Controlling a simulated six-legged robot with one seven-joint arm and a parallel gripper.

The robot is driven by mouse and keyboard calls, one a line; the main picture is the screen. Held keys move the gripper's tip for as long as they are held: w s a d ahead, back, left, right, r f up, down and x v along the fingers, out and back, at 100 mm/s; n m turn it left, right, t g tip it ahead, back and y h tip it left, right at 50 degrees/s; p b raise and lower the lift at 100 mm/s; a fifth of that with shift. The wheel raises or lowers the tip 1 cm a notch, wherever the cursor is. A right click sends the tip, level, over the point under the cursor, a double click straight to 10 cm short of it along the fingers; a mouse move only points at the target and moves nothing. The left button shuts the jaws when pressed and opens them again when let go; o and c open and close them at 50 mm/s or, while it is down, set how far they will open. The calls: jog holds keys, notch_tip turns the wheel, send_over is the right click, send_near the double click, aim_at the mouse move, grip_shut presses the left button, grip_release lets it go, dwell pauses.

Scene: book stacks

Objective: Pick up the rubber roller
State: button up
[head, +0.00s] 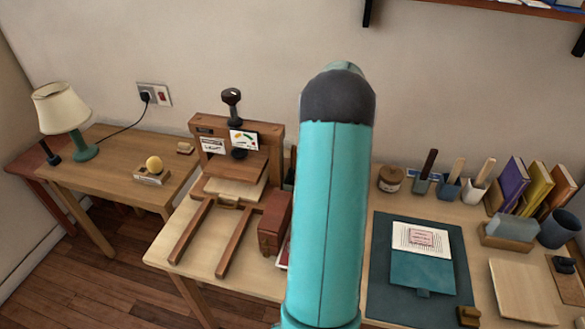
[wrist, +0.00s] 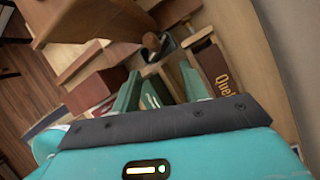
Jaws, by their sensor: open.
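I cannot make out the rubber roller with certainty in either view. In the wrist view a small upright brown handle (wrist: 151,42) rises from a dark base beyond my fingers; I cannot tell whether it belongs to the roller. My gripper (wrist: 160,88) is open, its green fingers pointing at a group of books and wooden pieces, with no held object visible between them. A green book-like thing with white marks shows between the fingers. In the head view my teal arm hides the gripper and the middle of the table.
A wooden press (head: 238,155) stands left of my arm. On the right are a brown jar (head: 391,178), several holders with upright handles, books (head: 515,182), a dark mat (head: 385,285) and a pale board (head: 522,290). A lamp (head: 62,110) stands on the left table.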

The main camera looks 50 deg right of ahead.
aim_at(293, 162)
jog(key=x, duration=0.8)
jog(key=shift+w+a+f, duration=0.2)
jog(key=shift+w+a, duration=0.1)
jog(key=shift+a, duration=0.05)
grip_shut()
